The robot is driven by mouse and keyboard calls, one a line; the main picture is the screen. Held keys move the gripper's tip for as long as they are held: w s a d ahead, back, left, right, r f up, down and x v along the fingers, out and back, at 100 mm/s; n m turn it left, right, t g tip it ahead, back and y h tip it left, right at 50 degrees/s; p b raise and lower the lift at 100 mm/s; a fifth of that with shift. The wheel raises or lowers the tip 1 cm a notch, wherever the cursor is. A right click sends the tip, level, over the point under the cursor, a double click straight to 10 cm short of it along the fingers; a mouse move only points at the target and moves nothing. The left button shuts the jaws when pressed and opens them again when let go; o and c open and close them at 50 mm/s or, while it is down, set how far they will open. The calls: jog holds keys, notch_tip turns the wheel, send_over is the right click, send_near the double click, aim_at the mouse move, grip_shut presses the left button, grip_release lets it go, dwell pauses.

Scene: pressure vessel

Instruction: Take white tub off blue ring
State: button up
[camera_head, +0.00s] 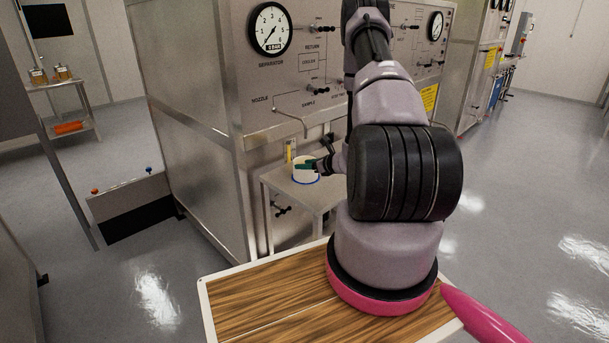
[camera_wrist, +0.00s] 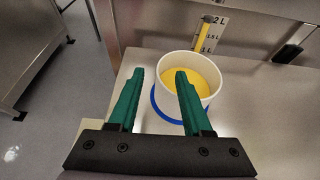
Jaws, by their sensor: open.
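The white tub (camera_wrist: 211,105) stands upright on a small metal stand and holds yellow contents (camera_wrist: 196,72). It also shows in the head view (camera_head: 305,172), small and partly covered by my gripper. A blue ring (camera_wrist: 160,108) shows around the tub's base; the rest of it is hidden. My gripper (camera_wrist: 158,74) is open with green fingers. In the wrist view the right finger overlaps the tub's opening and near wall, and the left finger is outside it to the left. I cannot tell whether either finger touches the tub.
The metal stand (camera_head: 311,196) is narrow, with its left edge close to the tub. A cabinet panel with gauges (camera_head: 270,28) and valves rises right behind. A level scale (camera_wrist: 207,38) is just behind the tub. Floor (camera_wrist: 75,90) is free on the left.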

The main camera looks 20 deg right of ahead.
aim_at(298, 179)
jog(key=x, duration=0.5)
jog(key=shift+d+f, duration=0.1)
jog(key=shift+f, duration=0.2)
grip_shut()
jog(key=shift+w+r, duration=0.1)
dwell(1.0)
